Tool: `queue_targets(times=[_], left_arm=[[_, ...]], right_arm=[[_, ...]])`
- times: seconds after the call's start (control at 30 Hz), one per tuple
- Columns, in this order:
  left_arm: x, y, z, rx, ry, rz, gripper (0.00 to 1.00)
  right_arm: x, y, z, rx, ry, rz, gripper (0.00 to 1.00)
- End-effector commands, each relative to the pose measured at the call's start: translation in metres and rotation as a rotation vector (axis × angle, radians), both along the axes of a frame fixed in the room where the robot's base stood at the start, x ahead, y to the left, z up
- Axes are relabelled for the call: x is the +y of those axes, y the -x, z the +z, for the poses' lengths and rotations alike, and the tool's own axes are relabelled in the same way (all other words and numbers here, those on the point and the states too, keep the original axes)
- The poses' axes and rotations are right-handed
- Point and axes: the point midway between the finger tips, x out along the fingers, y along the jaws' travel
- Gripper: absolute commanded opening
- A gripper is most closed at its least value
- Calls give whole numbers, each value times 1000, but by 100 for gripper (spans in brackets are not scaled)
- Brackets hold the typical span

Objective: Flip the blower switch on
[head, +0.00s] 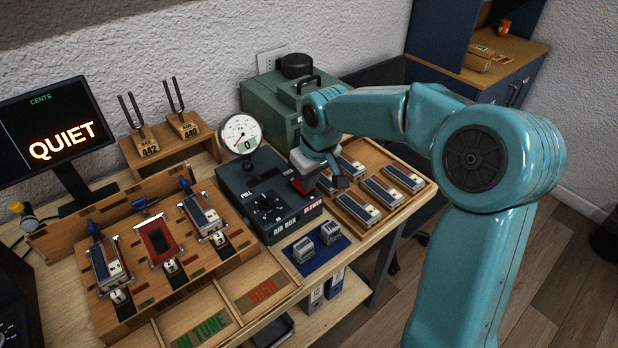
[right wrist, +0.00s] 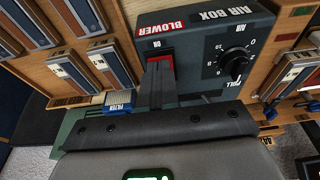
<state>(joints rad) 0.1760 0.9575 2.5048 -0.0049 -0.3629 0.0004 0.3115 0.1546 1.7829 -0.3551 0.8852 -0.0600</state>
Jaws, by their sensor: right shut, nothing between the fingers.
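The blower switch (right wrist: 160,59) is a red rocker beside the red BLOWER label on the dark air box (head: 243,185). In the head view only a bit of its red shows at the right end of the box, under my right gripper (head: 335,181). In the right wrist view my shut, empty right gripper (right wrist: 157,82) has its fingertips at the switch and covers part of it. I cannot tell whether they touch it, or which way the rocker is tilted. My left gripper is not in view.
A round gauge (head: 242,134) reading 0 stands behind the air box. A tray of reed blocks (head: 404,177) lies close to the right of my gripper. A green machine (head: 277,112) stands behind. A monitor (head: 52,131) shows QUIET at left.

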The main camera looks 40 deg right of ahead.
Motion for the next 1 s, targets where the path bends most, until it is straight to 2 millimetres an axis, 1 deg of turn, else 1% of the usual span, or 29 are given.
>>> queue_targets(times=[0.07, 0.13, 0.2, 0.47, 0.73, 1.0], left_arm=[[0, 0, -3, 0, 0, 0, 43], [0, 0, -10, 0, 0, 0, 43], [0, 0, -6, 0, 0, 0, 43], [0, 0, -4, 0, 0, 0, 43], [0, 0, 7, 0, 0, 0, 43], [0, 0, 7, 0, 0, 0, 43]], right_arm=[[0, 0, -3, 0, 0, 0, 0], [0, 1, -11, -1, 0, 0, 0], [0, 0, -6, -3, 0, 0, 0], [0, 0, -3, -2, 0, 0, 0], [0, 0, 10, -2, 0, 1, 0], [0, 0, 10, -2, 0, 1, 0]])
